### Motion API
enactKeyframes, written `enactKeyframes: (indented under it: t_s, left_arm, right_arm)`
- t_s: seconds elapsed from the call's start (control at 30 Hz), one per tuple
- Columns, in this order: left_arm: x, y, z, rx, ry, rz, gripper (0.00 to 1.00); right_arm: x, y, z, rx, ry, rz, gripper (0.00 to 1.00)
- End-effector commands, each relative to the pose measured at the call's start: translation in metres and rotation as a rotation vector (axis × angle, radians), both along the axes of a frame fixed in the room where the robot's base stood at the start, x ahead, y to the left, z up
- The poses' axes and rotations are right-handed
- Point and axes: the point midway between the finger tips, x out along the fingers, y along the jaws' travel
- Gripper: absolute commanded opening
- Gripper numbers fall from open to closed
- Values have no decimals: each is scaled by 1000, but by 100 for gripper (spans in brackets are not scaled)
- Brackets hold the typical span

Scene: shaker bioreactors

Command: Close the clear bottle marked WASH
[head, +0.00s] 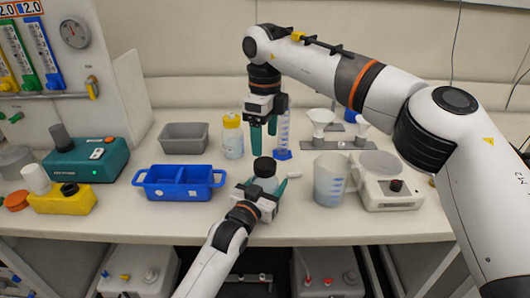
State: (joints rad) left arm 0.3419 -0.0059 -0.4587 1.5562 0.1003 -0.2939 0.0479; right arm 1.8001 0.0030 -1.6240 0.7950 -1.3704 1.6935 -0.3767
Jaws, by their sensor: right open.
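A clear bottle (265,183) with a dark cap (264,166) on its top stands upright near the middle of the bench; no marking on it is readable. My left gripper (267,184) reaches it from the front edge. Its green fingers are at the bottle's sides and look shut on it, though the far finger is mostly hidden. My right gripper (263,139) points down above and behind the dark cap. Its green fingers are apart, with nothing between them. Another clear bottle (233,144) with a yellow cap stands to the left; its label is too small to read.
A blue-based cylinder (283,140) stands close behind my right gripper. A small white piece (294,175) lies right of the bottle. A blue tray (180,194) and grey bin (184,150) are left; a beaker (328,180) and scale-like device (392,195) are right.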

Motion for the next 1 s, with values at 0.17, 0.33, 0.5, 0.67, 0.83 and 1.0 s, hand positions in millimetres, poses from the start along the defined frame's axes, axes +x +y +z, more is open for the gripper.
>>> enactKeyframes:
  t_s: [0.17, 0.33, 0.5, 0.67, 0.83, 1.0]
  left_arm:
    - [0, 0, 0, 0, 0, 0, 0]
    - [0, 0, 0, 0, 0, 0, 0]
    - [0, 0, 0, 0, 0, 0, 0]
    - [0, 0, 0, 0, 0, 0, 68]
    - [0, 0, 0, 0, 0, 0, 88]
    - [0, 0, 0, 0, 0, 0, 88]
  right_arm:
    - [0, 1, 31, 1, -1, -1, 73]
    - [0, 0, 44, 0, 0, 0, 73]
    - [0, 0, 45, -1, 1, 1, 73]
    - [0, 0, 45, 0, 1, 0, 73]
    - [0, 0, 45, 0, 1, 0, 73]
    - [0, 0, 45, 0, 1, 0, 73]
